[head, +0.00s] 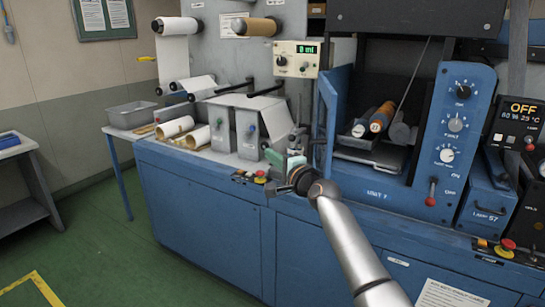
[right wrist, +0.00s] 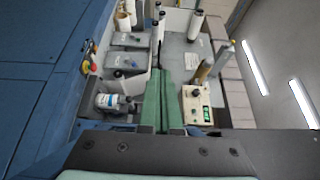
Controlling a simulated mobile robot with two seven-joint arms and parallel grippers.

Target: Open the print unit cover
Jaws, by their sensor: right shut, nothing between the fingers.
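The print unit (head: 452,130) is a blue housing with several dials and a red-knobbed lever. Its opening faces me and shows rollers (head: 380,117) inside, with no panel across it. A dark hood (head: 410,15) sits above the opening, and a blue upright panel (head: 326,118) stands at its left edge; I cannot tell which one is the cover. My right gripper (head: 276,157) is left of that panel, above the bench's front edge, apart from the housing. Its green fingers are together and empty in the right wrist view (right wrist: 165,85). My left gripper is out of view.
Left of the gripper are grey boxes (head: 245,133), paper rolls (head: 176,127) and web spindles. A meter box (head: 296,60) hangs above. Emergency-stop buttons (head: 507,245) and a heater box (head: 488,207) are at right.

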